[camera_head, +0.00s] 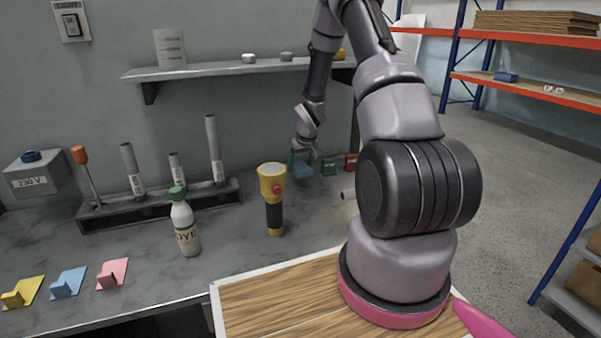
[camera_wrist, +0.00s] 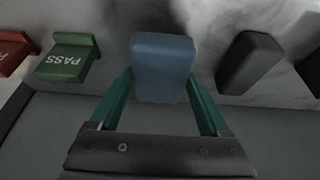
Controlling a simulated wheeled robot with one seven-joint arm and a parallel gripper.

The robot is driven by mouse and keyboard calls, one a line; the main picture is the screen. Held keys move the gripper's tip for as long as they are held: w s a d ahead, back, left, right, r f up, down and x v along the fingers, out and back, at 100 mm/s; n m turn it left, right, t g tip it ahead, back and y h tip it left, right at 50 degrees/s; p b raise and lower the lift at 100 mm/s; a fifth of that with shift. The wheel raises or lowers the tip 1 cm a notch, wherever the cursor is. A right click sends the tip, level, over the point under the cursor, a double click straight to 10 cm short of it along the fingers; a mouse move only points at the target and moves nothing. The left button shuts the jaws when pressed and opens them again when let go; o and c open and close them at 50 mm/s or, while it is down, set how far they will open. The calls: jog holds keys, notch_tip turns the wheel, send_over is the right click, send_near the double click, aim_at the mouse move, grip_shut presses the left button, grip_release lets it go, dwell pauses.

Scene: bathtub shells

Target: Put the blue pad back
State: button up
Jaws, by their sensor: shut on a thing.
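The blue pad (camera_wrist: 163,62) is a small block with rounded edges, held between the two green fingers of my gripper (camera_wrist: 160,80) in the wrist view. In the head view my gripper (camera_head: 302,158) is at the back of the bench, below the wall shelf, with the blue pad (camera_head: 302,171) at its fingertips. I cannot tell whether the pad touches the bench. A green block marked PASS (camera_wrist: 68,60) and a red block (camera_wrist: 12,50) are left of it in the wrist view. A dark block (camera_wrist: 249,62) is at its right.
The green block (camera_head: 329,167) and red block (camera_head: 351,162) stand right of my gripper in the head view. A yellow-black flashlight (camera_head: 273,198), a white bottle (camera_head: 186,228) and a rack with tubes (camera_head: 150,208) stand to the left. The shelf (camera_head: 215,70) overhangs behind.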

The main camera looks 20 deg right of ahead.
aim_at(302, 167)
jog(key=shift+f, duration=1.4)
jog(key=shift+f, duration=0.1)
jog(key=o, duration=1.2)
jog(key=shift+c, duration=0.2)
jog(key=s+a+r+m, duration=0.1)
jog(key=s+r, duration=0.4)
jog(key=r, duration=0.6)
jog(key=s+a+r+t, duration=0.15)
jog(key=s+r, duration=0.35)
jog(key=r, duration=0.5)
jog(key=s+a+r+m+g, duration=0.1)
jog(key=s+r, duration=0.4)
jog(key=r, duration=0.6)
jog(key=s+a+r, duration=0.2)
jog(key=s+r, duration=0.1)
jog(key=s, duration=0.3)
jog(key=s+a+r+m+t+y, duration=0.1)
jog(key=s+a+r, duration=0.2)
jog(key=s, duration=0.4)
jog(key=s+a+r+m+t+y, duration=0.1)
jog(key=s+a+r, duration=0.1)
jog(key=s+r, duration=0.3)
jog(key=shift+s+a, duration=0.25)
jog(key=shift+s, duration=0.8)
